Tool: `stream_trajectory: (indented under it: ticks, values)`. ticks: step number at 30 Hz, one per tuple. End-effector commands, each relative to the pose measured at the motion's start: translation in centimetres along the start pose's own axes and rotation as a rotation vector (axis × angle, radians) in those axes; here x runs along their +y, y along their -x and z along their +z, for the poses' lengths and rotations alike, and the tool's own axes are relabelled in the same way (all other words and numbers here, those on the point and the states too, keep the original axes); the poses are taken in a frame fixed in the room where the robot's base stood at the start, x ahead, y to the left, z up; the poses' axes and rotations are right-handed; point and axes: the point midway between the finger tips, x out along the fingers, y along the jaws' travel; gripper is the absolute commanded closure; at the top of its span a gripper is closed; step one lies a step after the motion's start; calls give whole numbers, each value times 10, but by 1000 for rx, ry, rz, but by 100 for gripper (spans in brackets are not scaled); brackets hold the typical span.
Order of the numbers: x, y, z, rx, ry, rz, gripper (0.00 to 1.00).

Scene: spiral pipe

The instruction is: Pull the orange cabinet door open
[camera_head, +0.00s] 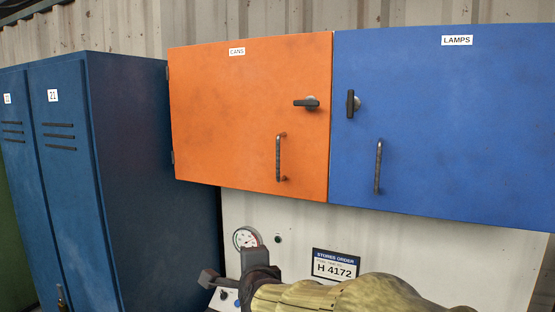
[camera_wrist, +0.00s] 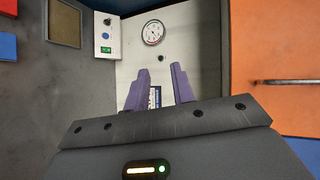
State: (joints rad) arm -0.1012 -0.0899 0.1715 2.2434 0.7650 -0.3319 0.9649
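The orange cabinet door (camera_head: 225,110), labelled CANS, looks shut, its right edge beside the blue door. Hinges show on its left edge. Its dark latch lever (camera_head: 307,103) lies horizontal near the right edge. Below the latch is a vertical bar handle (camera_head: 279,158). My gripper (camera_head: 229,261) is below the door, left of and lower than the handle, touching neither. In the wrist view its two purple fingers (camera_wrist: 160,80) stand apart with nothing between them. That view shows the orange door (camera_wrist: 275,40) at right, with the handle (camera_wrist: 287,82) seen sideways.
A blue door (camera_head: 440,120), labelled LAMPS, adjoins on the right, its latch vertical. A tall blue locker (camera_head: 125,180) stands at left. Behind my gripper is a pale wall panel (camera_head: 420,240) with a gauge (camera_head: 246,237) and a sign (camera_head: 335,265). Space before the orange door looks clear.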

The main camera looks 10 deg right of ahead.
Motion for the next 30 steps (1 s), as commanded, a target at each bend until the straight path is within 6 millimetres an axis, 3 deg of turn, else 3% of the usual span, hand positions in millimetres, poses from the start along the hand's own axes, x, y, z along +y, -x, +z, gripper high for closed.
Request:
stream_trajectory:
  ticks: [1, 3, 6, 10, 12, 16, 30]
  values:
    - [-37, 8, 6, 21, -167, -87, 75]
    - [-78, 21, 7, 48, -421, -199, 75]
    - [-126, 45, 7, 69, -785, -345, 75]
    - [-166, 78, 1, 80, -1214, -500, 75]
    - [-176, 91, -1, 84, -1383, -554, 75]
    - [-183, 104, -4, 90, -1551, -608, 75]
    - [-184, 100, -8, 95, -1571, -615, 75]
